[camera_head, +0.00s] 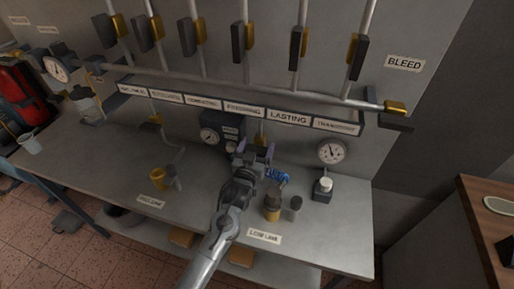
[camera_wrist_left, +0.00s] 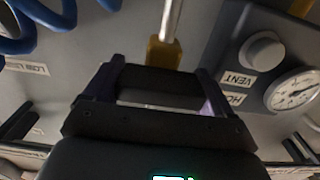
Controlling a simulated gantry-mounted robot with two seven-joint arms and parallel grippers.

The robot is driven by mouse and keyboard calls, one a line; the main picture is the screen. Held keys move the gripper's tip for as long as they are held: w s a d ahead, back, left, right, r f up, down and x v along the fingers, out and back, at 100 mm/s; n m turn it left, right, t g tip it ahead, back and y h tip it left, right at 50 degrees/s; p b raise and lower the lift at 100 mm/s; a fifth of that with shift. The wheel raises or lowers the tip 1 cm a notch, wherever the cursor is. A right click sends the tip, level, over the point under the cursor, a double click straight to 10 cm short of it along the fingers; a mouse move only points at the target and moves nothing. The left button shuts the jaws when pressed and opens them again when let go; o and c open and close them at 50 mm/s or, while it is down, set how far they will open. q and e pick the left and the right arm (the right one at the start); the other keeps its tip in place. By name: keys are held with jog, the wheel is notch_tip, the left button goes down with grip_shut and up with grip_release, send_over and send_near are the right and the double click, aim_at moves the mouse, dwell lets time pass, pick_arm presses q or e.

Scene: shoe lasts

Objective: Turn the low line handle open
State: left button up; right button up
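A black bar-shaped handle (camera_wrist_left: 160,80) lies crosswise in front of a yellow valve body (camera_wrist_left: 163,52) on a pale pipe in the left wrist view. In the head view the yellow valve body (camera_head: 259,140) shows just behind my left gripper (camera_head: 256,152), which hides most of the handle. My left gripper (camera_wrist_left: 158,90) has its fingers spread wide, one near each end of the black handle. I cannot tell whether they touch it. A LOW LINE label (camera_head: 264,237) lies at the bench's front edge. My right gripper is not in view.
A dark gauge box (camera_head: 222,132) with a VENT knob (camera_wrist_left: 262,52) stands close to the left gripper. A blue coiled hose (camera_head: 278,176), a yellow-and-grey fitting (camera_head: 272,208) and a dark block with a white knob (camera_head: 323,188) sit to its right. Several black-handled valves hang above.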

pick_arm(q)
jog(key=c, duration=0.3)
jog(key=shift+r+n+p, duration=0.25)
jog(key=shift+n+p, duration=0.4)
jog(key=shift+n, duration=0.15)
jog(key=n+p, duration=0.1)
jog(key=n, duration=0.1)
jog(key=shift+f+n, duration=0.15)
jog(key=shift+n, duration=0.25)
jog(key=o, duration=0.8)
jog(key=shift+o, duration=0.2)
jog(key=shift+f, duration=0.1)
